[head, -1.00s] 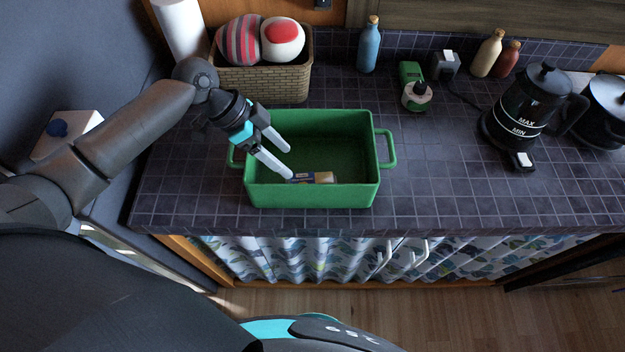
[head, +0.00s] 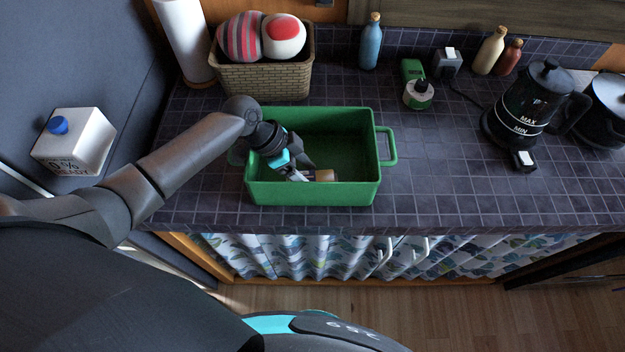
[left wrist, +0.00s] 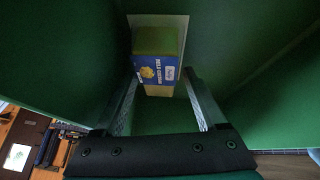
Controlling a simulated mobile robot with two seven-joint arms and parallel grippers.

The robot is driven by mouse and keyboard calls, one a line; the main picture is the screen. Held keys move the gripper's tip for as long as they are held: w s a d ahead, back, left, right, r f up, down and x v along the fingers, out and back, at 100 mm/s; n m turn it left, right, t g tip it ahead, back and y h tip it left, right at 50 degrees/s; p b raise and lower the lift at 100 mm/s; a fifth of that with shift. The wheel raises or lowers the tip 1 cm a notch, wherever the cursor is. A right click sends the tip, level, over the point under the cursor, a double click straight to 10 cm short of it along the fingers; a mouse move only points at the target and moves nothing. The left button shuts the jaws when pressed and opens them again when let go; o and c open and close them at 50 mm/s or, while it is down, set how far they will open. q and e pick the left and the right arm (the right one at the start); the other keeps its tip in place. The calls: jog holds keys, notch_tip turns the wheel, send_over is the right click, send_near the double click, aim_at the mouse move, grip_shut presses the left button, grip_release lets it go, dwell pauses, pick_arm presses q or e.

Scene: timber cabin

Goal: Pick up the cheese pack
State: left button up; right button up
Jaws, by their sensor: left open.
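The cheese pack (head: 325,175) lies inside the green crate (head: 345,191), near its front wall. It is partly hidden by my left gripper in the head view. In the left wrist view the cheese pack (left wrist: 157,68) has a blue label and yellowish ends, and lies beyond and between the fingers. My left gripper (head: 306,172) reaches down into the crate. In the left wrist view my left gripper (left wrist: 160,98) is open, with a finger on either side of the pack's near end. My right gripper is not in view.
The crate's walls rise around the gripper, and its handle (head: 390,146) sticks out right. A wicker basket (head: 262,82) with two balls stands behind. A kettle (head: 530,105) and pot stand at the right. A white carton (head: 75,143) stands at the left.

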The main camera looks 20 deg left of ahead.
pick_arm(q)
jog(key=shift+c, duration=0.2)
grip_shut()
dwell(0.3)
jog(key=shift+r, duration=0.1)
